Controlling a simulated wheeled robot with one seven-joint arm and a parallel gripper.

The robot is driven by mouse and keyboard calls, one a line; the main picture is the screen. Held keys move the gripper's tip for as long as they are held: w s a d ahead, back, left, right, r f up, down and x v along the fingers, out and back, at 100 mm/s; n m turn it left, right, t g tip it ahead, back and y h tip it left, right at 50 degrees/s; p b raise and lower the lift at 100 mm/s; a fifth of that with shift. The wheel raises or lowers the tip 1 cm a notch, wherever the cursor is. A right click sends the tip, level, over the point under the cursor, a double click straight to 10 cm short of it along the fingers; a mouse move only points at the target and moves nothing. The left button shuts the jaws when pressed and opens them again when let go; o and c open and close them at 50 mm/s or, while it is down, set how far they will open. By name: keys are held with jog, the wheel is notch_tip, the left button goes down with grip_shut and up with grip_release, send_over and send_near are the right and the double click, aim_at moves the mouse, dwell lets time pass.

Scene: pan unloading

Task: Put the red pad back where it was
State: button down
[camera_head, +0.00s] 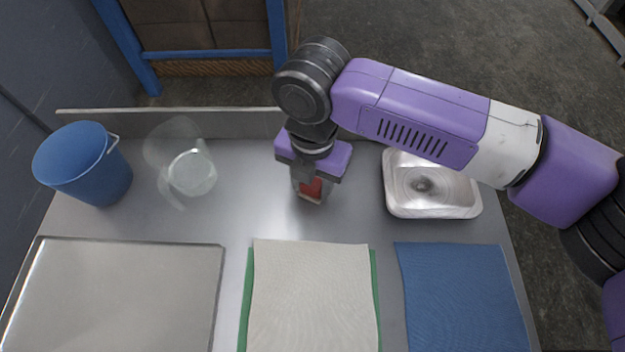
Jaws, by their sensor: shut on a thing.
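The red pad (312,188) shows between the fingers of my gripper (309,193), near the back middle of the metal table. My gripper points down and is shut on the pad. Much of the pad is hidden by the fingers, and a pale lower edge shows beneath the red. I cannot tell whether the pad touches the table or is held just above it.
A blue bucket (88,165) and a clear glass vessel (190,172) stand at the back left. A metal basin (432,207) is right of my gripper. In front lie a metal tray (115,300), a cream cloth (312,295) over a green one (245,318), and a blue cloth (463,298).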

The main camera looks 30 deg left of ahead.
jog(key=c, duration=0.8)
grip_release()
jog(key=shift+f, duration=0.1)
jog(key=shift+c, duration=0.2)
notch_tip(320, 180, up, 12)
jog(key=b, duration=0.1)
